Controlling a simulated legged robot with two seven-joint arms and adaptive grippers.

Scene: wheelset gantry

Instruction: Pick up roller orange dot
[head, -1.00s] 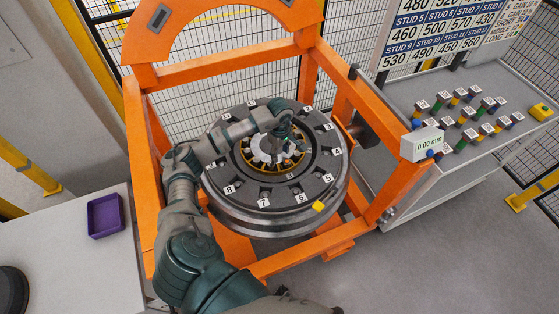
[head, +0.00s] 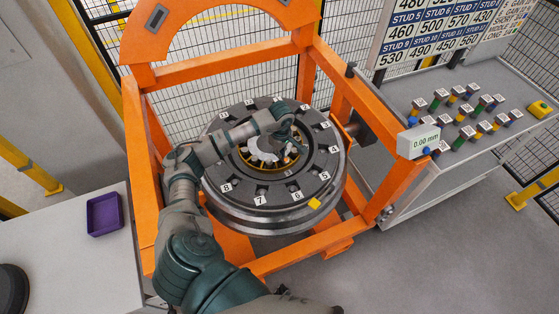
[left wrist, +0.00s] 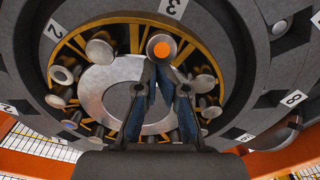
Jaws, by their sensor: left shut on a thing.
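The roller with the orange dot (left wrist: 162,46) shows in the left wrist view as a pale round head near the upper middle. It stands among several plain grey rollers (left wrist: 101,52) around the steel hub (left wrist: 115,85) of the wheel. My left gripper (left wrist: 158,68) is shut on the orange-dot roller, its two fingers just below the dotted head. The roller's shank is mostly hidden by the fingers. In the head view, my left gripper (head: 291,140) is over the hub area of the wheel (head: 240,208). My right gripper is not in view.
An orange gantry frame (head: 215,67) surrounds the wheel. A purple tray (head: 104,215) lies on the left table.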

